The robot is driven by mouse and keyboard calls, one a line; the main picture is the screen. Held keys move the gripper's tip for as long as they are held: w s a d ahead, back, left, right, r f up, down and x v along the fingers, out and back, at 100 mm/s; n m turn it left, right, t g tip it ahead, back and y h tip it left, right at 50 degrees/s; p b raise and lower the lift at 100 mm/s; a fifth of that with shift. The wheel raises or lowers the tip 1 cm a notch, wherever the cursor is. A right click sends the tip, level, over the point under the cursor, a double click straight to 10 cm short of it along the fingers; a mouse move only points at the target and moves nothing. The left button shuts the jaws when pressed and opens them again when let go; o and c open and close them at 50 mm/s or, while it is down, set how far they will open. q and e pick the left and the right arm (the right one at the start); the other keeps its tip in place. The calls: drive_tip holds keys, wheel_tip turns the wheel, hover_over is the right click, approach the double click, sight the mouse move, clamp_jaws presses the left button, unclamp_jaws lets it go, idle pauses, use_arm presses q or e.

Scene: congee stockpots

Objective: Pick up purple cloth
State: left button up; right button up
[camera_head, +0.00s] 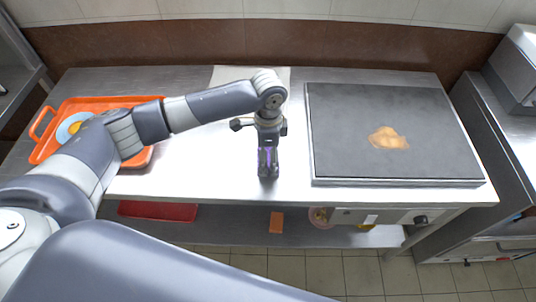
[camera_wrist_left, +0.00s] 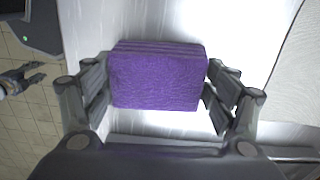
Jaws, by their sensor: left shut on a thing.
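The purple cloth (camera_wrist_left: 158,80) is a folded, layered block between the fingers of my left gripper (camera_wrist_left: 158,100) in the left wrist view. The fingers press on its two sides. In the head view my left gripper (camera_head: 268,168) points down over the front middle of the steel table, and only a sliver of purple shows between its fingers. I cannot tell whether the cloth touches the table or hangs just above it. A gripper (camera_wrist_left: 22,78), seemingly my right one, shows at the left edge of the left wrist view, over the floor, its fingers apart.
A flat griddle (camera_head: 350,130) with a tan food piece (camera_head: 388,138) is on the right of the table. An orange tray (camera_head: 100,103) with a blue plate (camera_head: 72,127) is on the left, partly behind my arm. A lower shelf holds a red tray (camera_head: 158,210).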

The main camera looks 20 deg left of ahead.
sight(268, 153)
use_arm(q)
wheel_tip(268, 153, up, 3)
drive_tip(key=shift+w+r+b, duration=0.1)
drive_tip(key=shift+r+b, duration=0.05)
drive_tip(key=shift+b, duration=0.25)
drive_tip(key=s+a+r+b, duration=0.1)
drive_tip(key=s+a, duration=0.2)
drive_tip(key=s, duration=1.3)
drive_tip(key=shift+r, duration=0.25)
drive_tip(key=o, duration=0.4)
drive_tip(key=shift+c, duration=1.3)
drive_tip(key=shift+w+r, duration=0.1)
